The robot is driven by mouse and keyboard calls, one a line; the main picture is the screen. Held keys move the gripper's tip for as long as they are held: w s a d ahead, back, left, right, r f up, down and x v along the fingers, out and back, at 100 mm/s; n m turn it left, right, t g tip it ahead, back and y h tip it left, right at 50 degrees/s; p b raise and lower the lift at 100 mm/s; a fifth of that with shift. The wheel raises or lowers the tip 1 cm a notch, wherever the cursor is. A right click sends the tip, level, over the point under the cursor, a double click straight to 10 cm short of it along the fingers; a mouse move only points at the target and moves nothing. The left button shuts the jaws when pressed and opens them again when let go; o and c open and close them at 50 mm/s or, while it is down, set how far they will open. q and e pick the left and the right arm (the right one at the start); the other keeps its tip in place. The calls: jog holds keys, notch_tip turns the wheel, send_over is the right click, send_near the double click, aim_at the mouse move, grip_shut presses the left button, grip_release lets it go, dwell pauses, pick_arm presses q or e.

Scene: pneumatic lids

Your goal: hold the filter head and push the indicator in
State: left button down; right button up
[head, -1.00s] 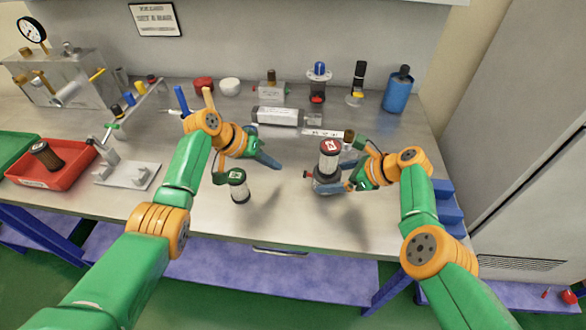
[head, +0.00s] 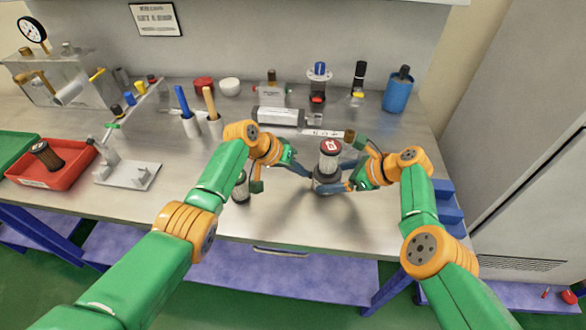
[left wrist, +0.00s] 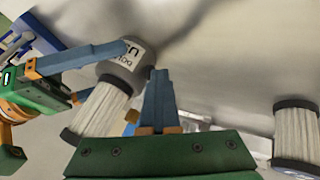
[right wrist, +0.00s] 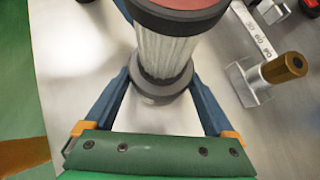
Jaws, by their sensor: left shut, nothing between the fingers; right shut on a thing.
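The filter head is a grey round base (head: 325,184) under a white pleated cartridge with a red cap (head: 330,147), standing upright on the bench. My right gripper (head: 338,186) is shut on the filter head, one blue finger on each side in the right wrist view (right wrist: 160,92). My left gripper (head: 307,172) is shut and empty, its tips at the head's left side. In the left wrist view its tips (left wrist: 158,74) are close to the labelled grey head (left wrist: 128,58); I cannot tell whether they touch. The red indicator is hidden now.
A second, smaller filter (head: 240,188) stands behind my left arm and shows in the left wrist view (left wrist: 296,140). A brass-topped fitting (right wrist: 280,70) lies just beyond the head. The bench front right is clear.

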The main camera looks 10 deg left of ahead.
pick_arm(q)
jog(key=shift+s+d, duration=0.1)
jog(key=shift+d, duration=0.15)
jog(key=shift+a, duration=0.1)
jog(key=a, duration=0.4)
jog(key=shift+w+a+r, duration=0.1)
jog(key=shift+w+a, duration=0.1)
jog(key=v, duration=0.9)
jog(key=shift+r, duration=0.35)
jog(key=shift+s+a, duration=0.1)
pick_arm(e)
jog(key=o, duration=1.1)
jog(key=shift+d, duration=0.1)
